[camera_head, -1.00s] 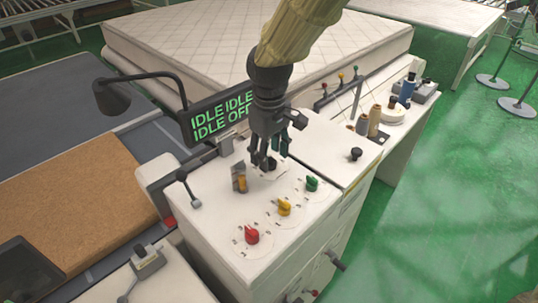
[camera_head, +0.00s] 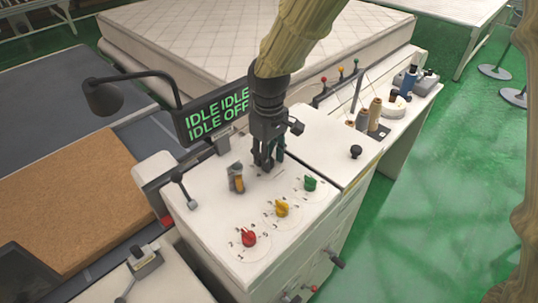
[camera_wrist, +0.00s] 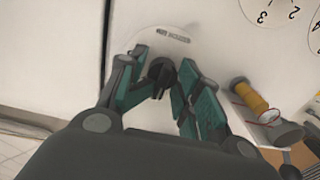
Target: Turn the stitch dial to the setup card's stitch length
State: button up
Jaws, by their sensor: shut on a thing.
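My gripper (camera_head: 265,164) points down at the white console top (camera_head: 210,222), beyond the coloured dials. In the wrist view its teal fingers (camera_wrist: 163,78) stand on either side of a black knob (camera_wrist: 161,70), shut on it. A short printed label lies beside the knob; I cannot read it. The fingers hide this knob in the head view. A red dial (camera_head: 249,238), a yellow dial (camera_head: 282,208) and a green dial (camera_head: 310,184) stand in a diagonal row with number marks around them. I cannot make out a setup card.
A display (camera_head: 215,115) reads IDLE IDLE, IDLE OFF. A yellow cylinder in a holder (camera_head: 237,178) stands close left of my gripper. A black lamp (camera_head: 104,97), a lever (camera_head: 184,188), thread spools (camera_head: 373,113) and a mattress (camera_head: 205,35) surround the console.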

jog(key=shift+a+f, duration=0.25)
jog(key=shift+f, duration=0.05)
jog(key=o, duration=0.7)
jog(key=shift+s, duration=0.1)
jog(key=shift+o, duration=1.1)
jog(key=shift+a, duration=0.1)
jog(key=shift+r, duration=0.15)
jog(key=shift+r, duration=0.3)
notch_tip(320, 180, up, 11)
jog(key=shift+r, duration=0.15)
jog(key=shift+c, duration=0.5)
